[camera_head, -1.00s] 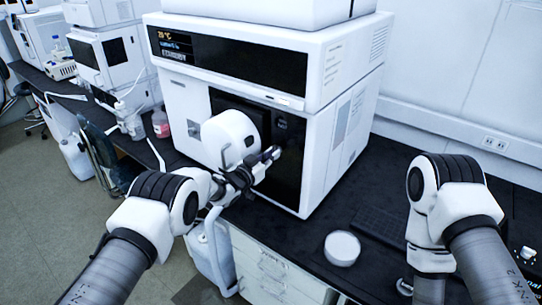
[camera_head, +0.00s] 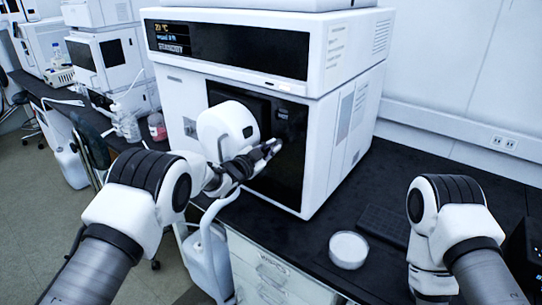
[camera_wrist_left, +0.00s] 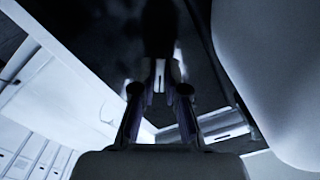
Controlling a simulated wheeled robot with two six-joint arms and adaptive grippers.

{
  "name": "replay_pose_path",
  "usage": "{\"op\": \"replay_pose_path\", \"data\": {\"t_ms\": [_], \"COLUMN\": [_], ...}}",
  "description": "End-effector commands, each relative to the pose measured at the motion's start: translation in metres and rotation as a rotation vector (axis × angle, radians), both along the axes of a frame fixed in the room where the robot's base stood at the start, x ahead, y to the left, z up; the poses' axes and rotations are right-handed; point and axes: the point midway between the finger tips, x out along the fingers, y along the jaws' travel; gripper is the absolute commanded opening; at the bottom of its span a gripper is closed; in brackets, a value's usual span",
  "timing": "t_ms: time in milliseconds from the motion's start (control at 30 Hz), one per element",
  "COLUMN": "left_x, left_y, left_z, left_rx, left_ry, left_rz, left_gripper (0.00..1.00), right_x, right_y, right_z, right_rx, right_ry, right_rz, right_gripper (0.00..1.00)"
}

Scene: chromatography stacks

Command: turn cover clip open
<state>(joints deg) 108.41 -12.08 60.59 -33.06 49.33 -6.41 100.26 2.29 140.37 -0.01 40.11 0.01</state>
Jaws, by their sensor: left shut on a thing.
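The white chromatography unit (camera_head: 340,115) stands on the bench with a dark front cover (camera_head: 290,185). My left gripper (camera_head: 272,149) is in front of this cover, near its upper part. In the left wrist view the gripper (camera_wrist_left: 159,90) has its fingers closed in on a small narrow piece (camera_wrist_left: 158,76), which looks like the cover clip. The clip's shape and angle are hard to make out in the dark picture. My left wrist hides part of the cover in the head view. My right arm is folded at the right, and its gripper does not show.
A round white dish (camera_head: 348,250) and a dark keyboard (camera_head: 385,224) lie on the black bench right of the unit. Bottles (camera_head: 157,127) and more instruments stand at the left. White drawers (camera_head: 270,275) are below the bench edge.

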Motion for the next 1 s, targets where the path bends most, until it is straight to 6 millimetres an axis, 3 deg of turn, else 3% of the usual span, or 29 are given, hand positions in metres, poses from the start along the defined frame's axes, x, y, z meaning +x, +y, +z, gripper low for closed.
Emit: {"op": "replay_pose_path", "data": {"t_ms": [533, 567, 600, 1000], "left_x": [0.0005, 0.0005, 0.0005, -0.0034], "left_y": [-0.0005, -0.0005, -0.0005, 0.0026], "left_z": [0.0034, 0.0034, 0.0032, 0.0013], "left_rx": [0.027, 0.027, 0.027, 0.028], "left_ry": [-0.025, -0.025, -0.025, -0.020], "left_rz": [-0.001, -0.001, -0.001, 0.000], "left_gripper": [0.00, 0.23, 0.37, 0.38], "right_x": [0.0001, 0.0001, 0.0001, 0.0000], "right_y": [0.0000, 0.0000, 0.0000, -0.0001], "right_z": [-0.0055, -0.0055, -0.0055, -0.0057], "right_rx": [0.000, 0.000, 0.000, 0.000], "right_ry": [0.000, 0.000, 0.000, 0.000], "right_rz": [0.000, 0.000, 0.000, 0.000], "right_gripper": [0.00, 0.00, 0.00, 0.00]}}
